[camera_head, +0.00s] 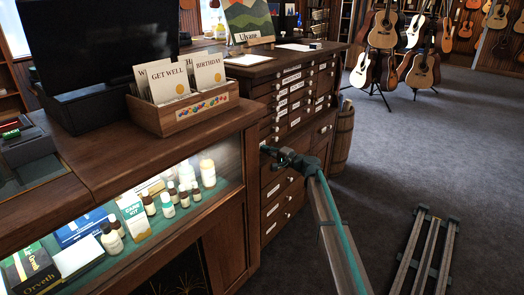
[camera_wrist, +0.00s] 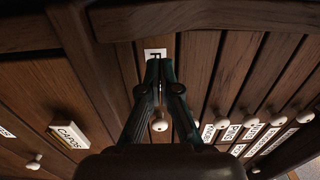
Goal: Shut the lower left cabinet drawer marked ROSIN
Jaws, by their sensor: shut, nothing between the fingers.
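The dark wood drawer cabinet (camera_head: 273,208) stands in the middle of the head view, with white labels and round knobs on its front. My gripper (camera_head: 266,150) is at the left part of that front, below the rows of small labelled drawers. In the wrist view my gripper (camera_wrist: 156,68) is shut and empty, its tips over a white label (camera_wrist: 155,53) that they partly hide. Only one letter shows there, so I cannot read ROSIN. A pale knob (camera_wrist: 159,125) shows between the fingers, nearer the camera. I cannot tell how far this drawer stands out or whether the tips touch it.
A drawer labelled CAPOS (camera_wrist: 68,133) and several labelled drawers flank the fingers in the wrist view. A glass display counter (camera_head: 150,215) with bottles stands left of the cabinet. A wooden barrel (camera_head: 343,137) stands behind it to the right.

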